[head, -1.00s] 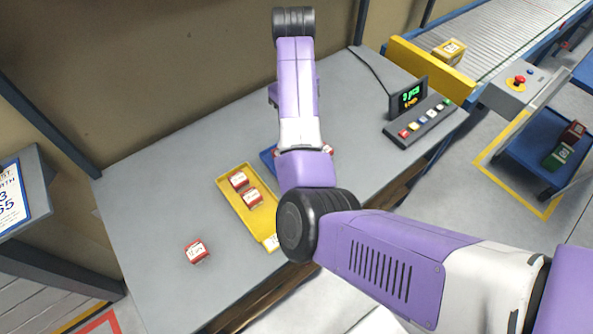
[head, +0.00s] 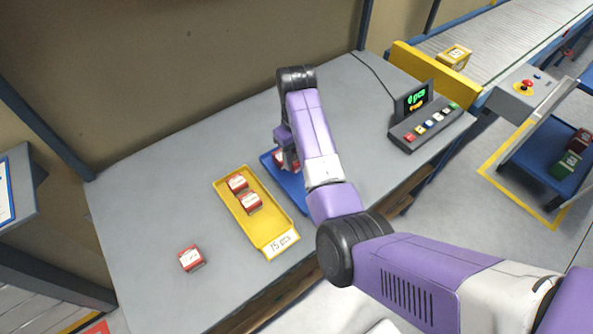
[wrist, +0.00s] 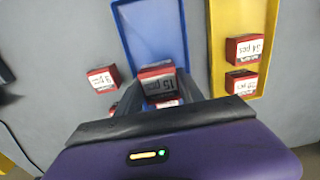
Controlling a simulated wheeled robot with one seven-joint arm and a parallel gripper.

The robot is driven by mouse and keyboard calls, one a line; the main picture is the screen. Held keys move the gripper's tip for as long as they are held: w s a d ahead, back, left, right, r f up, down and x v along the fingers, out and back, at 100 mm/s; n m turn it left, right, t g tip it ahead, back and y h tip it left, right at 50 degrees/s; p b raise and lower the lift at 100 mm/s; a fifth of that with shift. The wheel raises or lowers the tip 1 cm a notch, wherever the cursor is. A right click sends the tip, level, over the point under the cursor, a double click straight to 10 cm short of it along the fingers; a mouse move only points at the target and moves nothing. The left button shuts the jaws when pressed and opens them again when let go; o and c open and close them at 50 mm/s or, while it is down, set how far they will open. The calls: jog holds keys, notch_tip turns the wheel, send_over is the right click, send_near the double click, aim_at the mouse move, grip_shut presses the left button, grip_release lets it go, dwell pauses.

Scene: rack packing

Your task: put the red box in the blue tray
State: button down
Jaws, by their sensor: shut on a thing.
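My gripper (head: 287,158) is shut on a red box with a white label reading 15 pcs (wrist: 158,84). In the head view the held red box (head: 281,161) shows partly, over the far part of the blue tray (head: 297,193). In the wrist view the box overlaps the near end of the blue tray (wrist: 150,30). Whether it touches the tray floor cannot be told. A further red patch with a white label (wrist: 167,103) shows just below it, mostly hidden by my gripper.
Left of the blue tray, a yellow tray (head: 262,222) holds two red boxes (head: 244,193). Another red box (head: 191,258) lies at the table's left. In the wrist view, a red box (wrist: 102,79) lies beside the blue tray. A button panel (head: 430,124) stands at the right.

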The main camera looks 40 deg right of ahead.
aim_at(297, 178)
jog(key=shift+f, duration=3.15)
jog(key=shift+f, duration=0.15)
jog(key=c, duration=0.7)
grip_release()
jog(key=shift+c, duration=0.2)
notch_tip(297, 178, up, 12)
jog(key=shift+r, duration=0.15)
